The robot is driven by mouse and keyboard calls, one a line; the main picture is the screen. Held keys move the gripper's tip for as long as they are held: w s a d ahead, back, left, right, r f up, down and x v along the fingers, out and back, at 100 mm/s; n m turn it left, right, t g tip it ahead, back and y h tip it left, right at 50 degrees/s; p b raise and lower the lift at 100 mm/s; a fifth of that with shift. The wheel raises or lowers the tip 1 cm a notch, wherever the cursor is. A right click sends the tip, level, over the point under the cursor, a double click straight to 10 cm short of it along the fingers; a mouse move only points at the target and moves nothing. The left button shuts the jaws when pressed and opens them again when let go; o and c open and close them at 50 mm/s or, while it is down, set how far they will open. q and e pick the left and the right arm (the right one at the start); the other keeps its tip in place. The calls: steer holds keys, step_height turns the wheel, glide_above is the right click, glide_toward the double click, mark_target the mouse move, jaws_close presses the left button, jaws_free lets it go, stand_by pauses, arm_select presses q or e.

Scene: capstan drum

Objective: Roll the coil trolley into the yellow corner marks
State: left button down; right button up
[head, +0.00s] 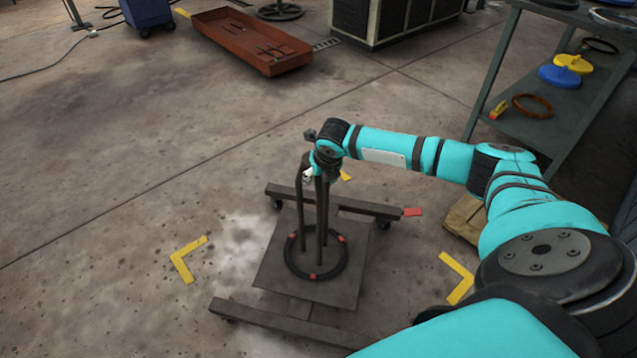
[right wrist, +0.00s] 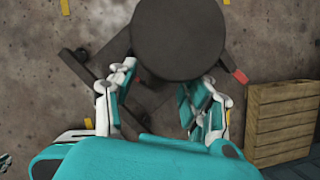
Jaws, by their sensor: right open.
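The coil trolley (head: 347,285) is a dark flat plate between two crossbars with casters, standing on the floor between the left yellow corner mark (head: 187,258) and the right yellow corner mark (head: 457,278). A third yellow mark (head: 345,176) shows partly behind it. A black coil with red ties (head: 299,271) lies on the plate around upright dark posts. My right gripper (head: 313,172) is at the post tops. In the right wrist view its fingers (right wrist: 160,98) are spread, just below a dark round disc (right wrist: 180,38); I cannot tell whether they touch it. My left gripper is out of view.
A wooden crate (right wrist: 282,125) stands right of the trolley, partly behind my arm in the head view. A green shelf (head: 540,125) with discs and rings is at right. An orange tray (head: 240,42) and a dark cabinet (head: 385,18) are behind. The left floor is clear.

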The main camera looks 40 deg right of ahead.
steer(key=shift+x, duration=1.15)
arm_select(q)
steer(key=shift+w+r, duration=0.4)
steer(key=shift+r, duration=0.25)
arm_select(e)
steer(key=shift+s+a, duration=0.1)
jaws_close()
